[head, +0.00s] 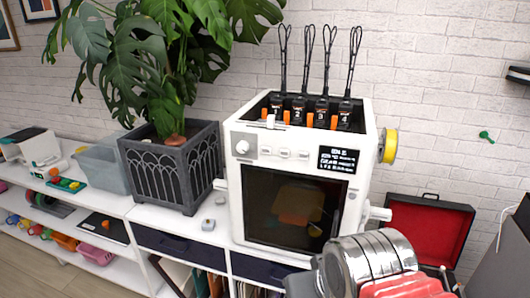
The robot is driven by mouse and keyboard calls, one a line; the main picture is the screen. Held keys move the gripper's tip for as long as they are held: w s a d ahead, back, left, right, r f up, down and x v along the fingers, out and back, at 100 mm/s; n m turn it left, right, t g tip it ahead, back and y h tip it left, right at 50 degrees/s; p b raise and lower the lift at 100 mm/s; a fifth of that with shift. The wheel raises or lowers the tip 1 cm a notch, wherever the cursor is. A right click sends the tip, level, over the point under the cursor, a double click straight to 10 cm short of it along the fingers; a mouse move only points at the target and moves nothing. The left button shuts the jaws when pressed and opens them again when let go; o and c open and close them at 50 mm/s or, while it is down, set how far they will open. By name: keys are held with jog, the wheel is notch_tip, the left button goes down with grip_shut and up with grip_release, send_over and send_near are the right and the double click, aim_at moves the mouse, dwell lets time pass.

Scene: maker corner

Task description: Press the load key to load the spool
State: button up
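A white printer-like machine (231,195) stands on the white shelf unit. A yellow spool (389,146) sits on its right side. Its upper front has a round white knob (242,147), a row of small pale keys (285,154) and a dark display (338,160) with white text. The key labels are too small to read, so I cannot tell which is the load key. My gripper (312,280) is low in the picture, at the end of my grey and red arm, in front of the machine's lower right. Its fingers are not clear, and nothing touches the keys.
Several numbered black units with wire loops (307,60) stand on the machine's top. White handles stick out at its sides. A planter (172,170) with a large plant stands to the left, an open red-lined case (425,228) to the right. A small grey object (208,224) lies on the shelf.

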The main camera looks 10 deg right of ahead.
grip_shut()
dwell(1.0)
